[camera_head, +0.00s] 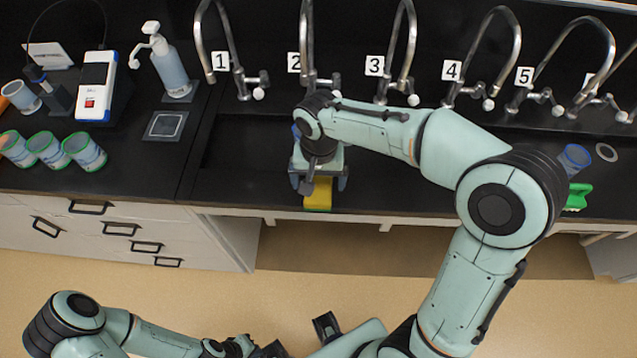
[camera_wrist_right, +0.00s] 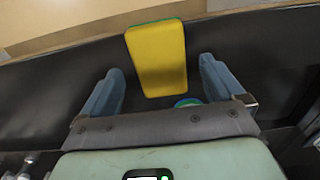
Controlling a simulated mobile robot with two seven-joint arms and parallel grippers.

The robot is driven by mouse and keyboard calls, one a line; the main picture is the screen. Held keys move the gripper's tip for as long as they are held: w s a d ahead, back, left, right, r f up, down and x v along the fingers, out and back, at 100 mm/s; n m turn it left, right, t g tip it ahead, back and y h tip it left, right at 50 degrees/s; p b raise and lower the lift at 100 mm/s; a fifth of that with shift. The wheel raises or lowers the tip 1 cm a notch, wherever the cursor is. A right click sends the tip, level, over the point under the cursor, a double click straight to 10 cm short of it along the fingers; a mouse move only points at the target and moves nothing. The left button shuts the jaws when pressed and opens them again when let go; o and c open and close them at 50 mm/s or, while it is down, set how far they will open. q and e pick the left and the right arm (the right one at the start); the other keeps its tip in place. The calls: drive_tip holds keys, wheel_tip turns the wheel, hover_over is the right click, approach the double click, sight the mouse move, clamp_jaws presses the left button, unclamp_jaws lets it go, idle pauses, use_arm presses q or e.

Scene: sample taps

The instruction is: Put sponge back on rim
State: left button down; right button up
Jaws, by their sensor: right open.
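The yellow sponge (camera_head: 318,194) lies at the front rim of the dark sink trough (camera_head: 240,150), below my right gripper. In the right wrist view the sponge (camera_wrist_right: 158,60) is yellow with a thin green edge. My right gripper (camera_head: 319,183) is open above the front rim, its fingers on either side of the sponge. In the right wrist view a gap shows between the sponge and each finger of the gripper (camera_wrist_right: 160,72). Whether the sponge touches the rim is unclear. My left gripper (camera_head: 262,349) is low at the bottom edge, partly cut off; its jaws are unclear.
A blue-green round thing (camera_wrist_right: 187,102) is partly hidden behind my right gripper. Numbered taps (camera_head: 220,62) line the back. Several cups (camera_head: 48,149), a meter (camera_head: 94,85) and a pump bottle (camera_head: 168,65) stand left. A green item (camera_head: 577,197) and blue cup (camera_head: 574,158) are right.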

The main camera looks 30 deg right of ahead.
sight(319, 187)
wheel_tip(319, 187, up, 9)
drive_tip(key=p, duration=0.1)
idle(0.7)
